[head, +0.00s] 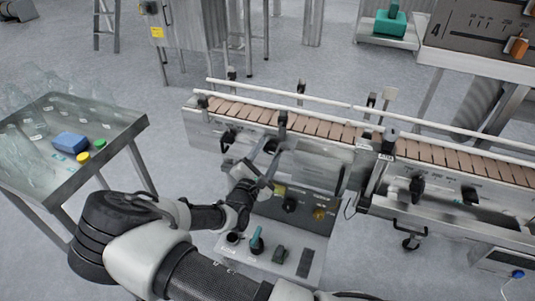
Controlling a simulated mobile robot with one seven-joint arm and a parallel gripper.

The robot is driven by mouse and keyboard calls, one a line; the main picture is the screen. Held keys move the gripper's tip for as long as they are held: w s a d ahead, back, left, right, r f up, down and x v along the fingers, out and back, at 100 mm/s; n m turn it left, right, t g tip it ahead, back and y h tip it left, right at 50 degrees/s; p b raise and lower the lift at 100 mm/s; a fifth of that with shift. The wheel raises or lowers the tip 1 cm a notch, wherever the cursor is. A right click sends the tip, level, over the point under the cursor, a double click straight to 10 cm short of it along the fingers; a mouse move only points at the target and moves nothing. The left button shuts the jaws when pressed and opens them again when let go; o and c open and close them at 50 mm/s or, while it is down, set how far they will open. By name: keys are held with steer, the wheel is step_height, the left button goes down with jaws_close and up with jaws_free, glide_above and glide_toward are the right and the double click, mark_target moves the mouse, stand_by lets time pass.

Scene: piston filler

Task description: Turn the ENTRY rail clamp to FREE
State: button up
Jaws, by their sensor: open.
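The conveyor (250,112) runs across the view with brown slats between white guide rails. Dark rail clamps stand along it: one on the near rail (283,120), one at the left end (201,101), and others on the far rail (231,73). No label or pointer that names the ENTRY clamp or shows its setting can be read at this size. My gripper (271,167) is in front of the conveyor's near side, below the near rail clamp and apart from it. Its fingers are spread and I see nothing between them.
A control panel (305,215) with knobs and a teal-handled switch lies just below my gripper. A steel table (125,130) with a blue block and yellow and green caps stands at left. A white-labelled post (386,156) and a second conveyor section are at right.

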steer(key=shift+c, duration=0.4)
steer(key=c, duration=1)
steer(key=shift+r+n+p, duration=0.1)
steer(key=shift+n+p, duration=0.2)
steer(key=shift+p, duration=0.2)
steer(key=n+p, duration=0.2)
steer(key=p, duration=0.1)
steer(key=shift+r+n, duration=0.1)
steer(key=shift+n, duration=0.3)
steer(key=n+p, duration=0.3)
steer(key=n, duration=0.2)
steer(key=n+p, duration=0.1)
steer(key=n, duration=0.4)
steer(key=shift+s+f+p, duration=0.1)
steer(key=shift+f+p, duration=0.1)
steer(key=shift+p, duration=0.15)
steer(key=shift+n+p, duration=0.4)
steer(key=shift+n, duration=1.8)
